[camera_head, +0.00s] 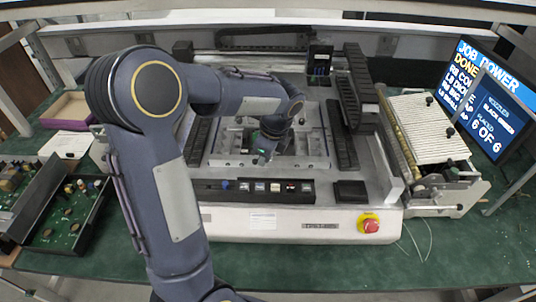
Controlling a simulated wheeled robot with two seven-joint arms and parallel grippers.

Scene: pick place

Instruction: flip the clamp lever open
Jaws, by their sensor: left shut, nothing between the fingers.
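My left arm reaches over the white machine (230,222) to the metal clamp frame (312,163) in its middle. My left gripper (264,157) points down at the frame's inner area. It is shut with nothing held. A clamp lever cannot be made out for certain; the gripper and wrist cover part of the frame, and the details there are small. Whether the fingertips touch anything cannot be told. My right gripper is not in view.
A button row (268,187) and a red emergency stop (370,224) line the machine's front. A black cable chain (362,88) stands right of the frame. A ribbed feeder unit (428,128) and a monitor (488,100) are at right. Trays of circuit boards (68,215) lie at left.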

